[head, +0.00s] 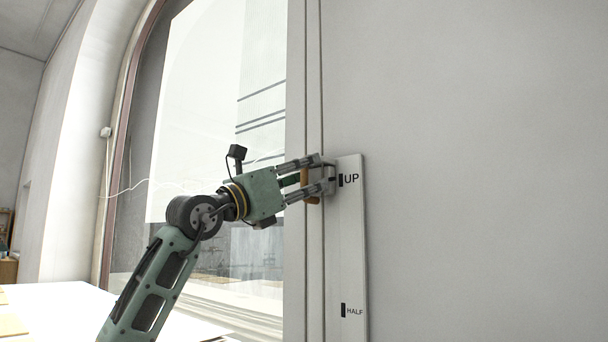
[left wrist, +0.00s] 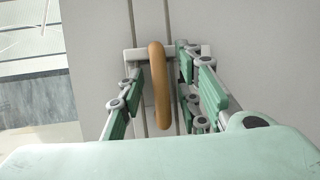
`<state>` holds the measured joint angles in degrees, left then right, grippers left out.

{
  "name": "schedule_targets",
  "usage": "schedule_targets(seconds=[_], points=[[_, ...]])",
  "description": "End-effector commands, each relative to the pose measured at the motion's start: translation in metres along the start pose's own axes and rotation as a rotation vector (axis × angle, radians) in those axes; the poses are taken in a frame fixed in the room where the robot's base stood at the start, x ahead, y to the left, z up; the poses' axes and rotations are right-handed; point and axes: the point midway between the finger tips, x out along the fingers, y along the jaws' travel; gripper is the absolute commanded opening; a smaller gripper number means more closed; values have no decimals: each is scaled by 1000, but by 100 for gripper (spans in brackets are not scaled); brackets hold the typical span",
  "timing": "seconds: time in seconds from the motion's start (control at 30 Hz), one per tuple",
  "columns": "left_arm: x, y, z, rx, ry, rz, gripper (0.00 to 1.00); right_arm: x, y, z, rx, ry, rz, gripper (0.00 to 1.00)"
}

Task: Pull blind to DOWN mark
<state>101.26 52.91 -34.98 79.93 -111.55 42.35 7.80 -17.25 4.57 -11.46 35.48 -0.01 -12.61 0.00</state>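A white mark board (head: 352,250) on the wall carries an UP mark (head: 348,180) and a lower HALF mark (head: 350,310). No DOWN mark shows. My left gripper (head: 314,178) is beside the UP mark. A brown handle (head: 304,181) is between its fingers. In the left wrist view the handle (left wrist: 158,85) stands between the two fingers, with gaps at both sides. The gripper looks open around it, not closed on it. The handle sits at a pale bracket on two thin vertical lines. A pale blind (head: 195,110) appears to cover part of the window. My right gripper is not in view.
A tall arched window (head: 255,260) is at the left of the wall. A white table top (head: 60,310) with flat pale items lies at lower left, below my left arm. The wall (head: 480,150) right of the mark board is bare and clear.

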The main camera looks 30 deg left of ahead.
Motion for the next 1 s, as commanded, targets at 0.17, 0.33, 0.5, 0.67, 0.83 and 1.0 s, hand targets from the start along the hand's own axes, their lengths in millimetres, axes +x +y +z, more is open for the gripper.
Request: schedule_targets(seconds=[0.17,0.33,0.5,0.67,0.83,1.0], points=[[0,0,0,0,0,-1,20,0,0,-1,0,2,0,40],[0,0,0,0,0,-1,5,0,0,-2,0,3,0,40],[0,0,0,-1,0,-1,0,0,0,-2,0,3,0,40],[0,0,0,-1,0,-1,0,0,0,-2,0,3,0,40],[0,0,0,-2,-1,-1,0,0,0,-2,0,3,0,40],[3,2,-9,-4,2,0,0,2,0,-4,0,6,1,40]])
